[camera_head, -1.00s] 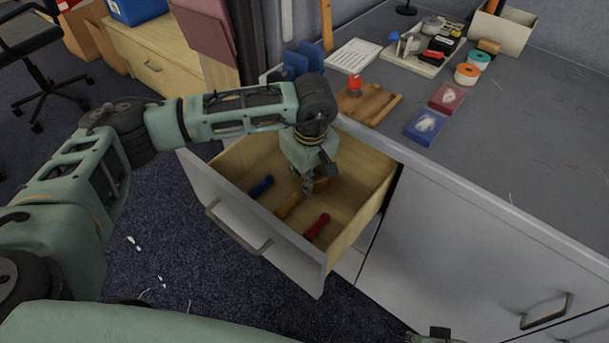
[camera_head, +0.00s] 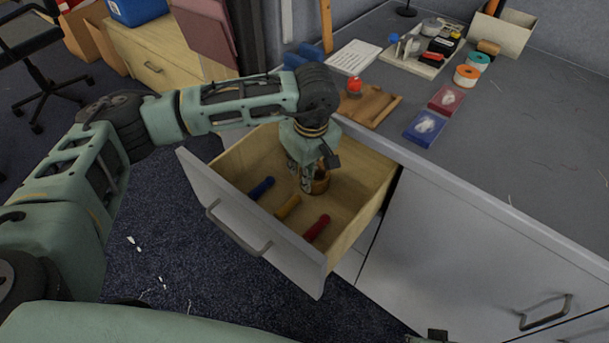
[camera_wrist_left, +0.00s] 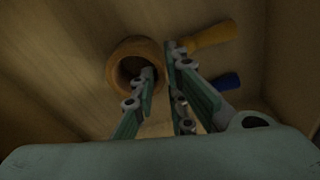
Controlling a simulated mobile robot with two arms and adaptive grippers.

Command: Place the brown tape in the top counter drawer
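The brown tape (camera_head: 321,184) is a ring-shaped roll inside the open top drawer (camera_head: 225,200), low near its floor. It also shows in the left wrist view (camera_wrist_left: 118,53) with its hole facing the camera. My left gripper (camera_head: 306,186) is inside the drawer at the tape. In the wrist view, its fingertips (camera_wrist_left: 160,62) are close together: one overlaps the hole and the other is just right of the ring, with the ring's wall between. I cannot tell whether they grip it or stand slightly apart.
Blue (camera_head: 261,187), yellow (camera_head: 288,207) and red (camera_head: 317,227) handled items lie in the drawer's front part. The counter (camera_head: 520,120) above holds a wooden board (camera_head: 372,107), two small boxes, tape rolls and a tray. The drawer's walls surround the gripper.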

